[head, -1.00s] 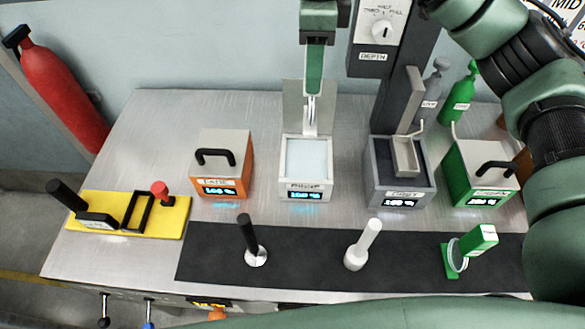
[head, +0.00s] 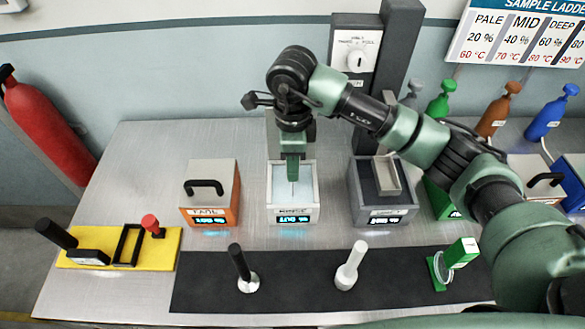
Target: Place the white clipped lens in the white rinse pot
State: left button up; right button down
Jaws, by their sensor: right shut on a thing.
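My right gripper (head: 292,160) is above the white rinse pot (head: 292,217), pointing straight down. It is shut on a thin thing seen nearly edge-on, which I take to be the white clipped lens (head: 292,188). Most of the lens is hidden by the gripper; its thin lower part shows over the pot's pale liquid. I cannot tell whether it touches the liquid. The pot is a square white box, open at the top, with a lit display on its front. My left gripper is not in view.
An orange lidded pot (head: 230,212) stands left of the rinse pot, a grey pot (head: 382,213) right. The dark mat (head: 300,292) in front holds a black-handled tool (head: 241,267), a white-handled tool (head: 350,265) and a green clipped lens (head: 452,262). A yellow board (head: 110,255) lies left.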

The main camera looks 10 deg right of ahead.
notch_tip(320, 180, down, 3)
jog(key=shift+r+p, duration=0.2)
jog(key=shift+p, duration=0.1)
jog(key=shift+f, duration=0.25)
jog(key=shift+f+b, duration=0.2)
jog(key=shift+b, duration=0.15)
jog(key=c, duration=1)
grip_release()
jog(key=shift+r, duration=0.1)
